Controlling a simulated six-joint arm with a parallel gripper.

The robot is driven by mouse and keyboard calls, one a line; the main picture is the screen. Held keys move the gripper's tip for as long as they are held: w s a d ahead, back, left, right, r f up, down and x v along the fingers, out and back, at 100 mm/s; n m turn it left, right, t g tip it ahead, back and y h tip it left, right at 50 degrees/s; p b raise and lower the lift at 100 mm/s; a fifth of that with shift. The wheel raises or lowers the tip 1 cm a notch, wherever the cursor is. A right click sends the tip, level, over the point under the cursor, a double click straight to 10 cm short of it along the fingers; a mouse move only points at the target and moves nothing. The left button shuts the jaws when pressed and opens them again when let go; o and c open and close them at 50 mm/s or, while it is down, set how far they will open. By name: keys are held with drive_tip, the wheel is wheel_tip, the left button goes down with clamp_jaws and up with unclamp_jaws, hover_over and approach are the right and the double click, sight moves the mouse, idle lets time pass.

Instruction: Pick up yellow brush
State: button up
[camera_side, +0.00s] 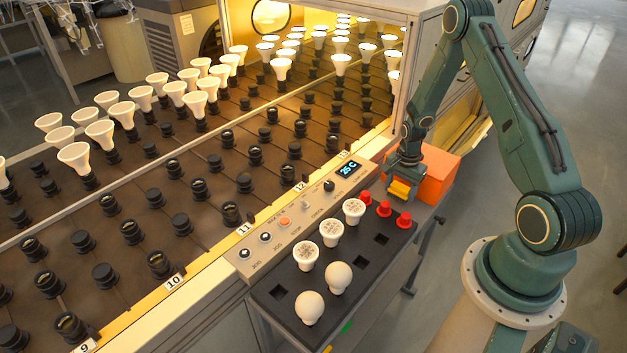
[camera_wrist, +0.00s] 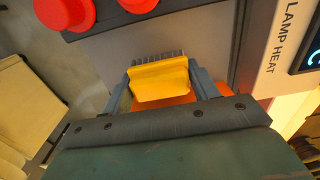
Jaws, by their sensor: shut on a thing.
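The yellow brush (camera_side: 400,188) is between the fingers of my gripper (camera_side: 403,178), near the far end of the black tray. In the wrist view the brush (camera_wrist: 160,80) shows as a yellow block with a row of dark bristles along its upper edge. The two grey fingers of my gripper (camera_wrist: 160,88) press on its left and right ends. I cannot tell whether the brush is clear of the surface beneath it.
An orange box (camera_side: 440,172) stands right behind my gripper. Red caps (camera_side: 384,209) sit close in front. The black tray (camera_side: 372,262) holds several white bulbs (camera_side: 310,307). A control panel (camera_side: 292,215) and a rack of sockets lie to the left.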

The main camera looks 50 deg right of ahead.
sight(397, 186)
wheel_tip(397, 186, up, 17)
idle(0.6)
drive_tip(key=shift+r, duration=0.1)
drive_tip(key=o, duration=0.5)
drive_tip(key=shift+c, duration=1.5)
drive_tip(key=w+a+f+n, duration=0.1)
drive_tip(key=w+a+n, duration=0.3)
drive_tip(key=a, duration=0.5)
drive_tip(key=w+a+f+n, duration=0.1)
drive_tip(key=w+a+n, duration=0.35)
drive_tip(key=a, duration=0.35)
drive_tip(key=a+f+n, duration=0.1)
drive_tip(key=a+n, duration=0.8)
drive_tip(key=a, duration=1.1)
drive_tip(key=shift+s, duration=0.4)
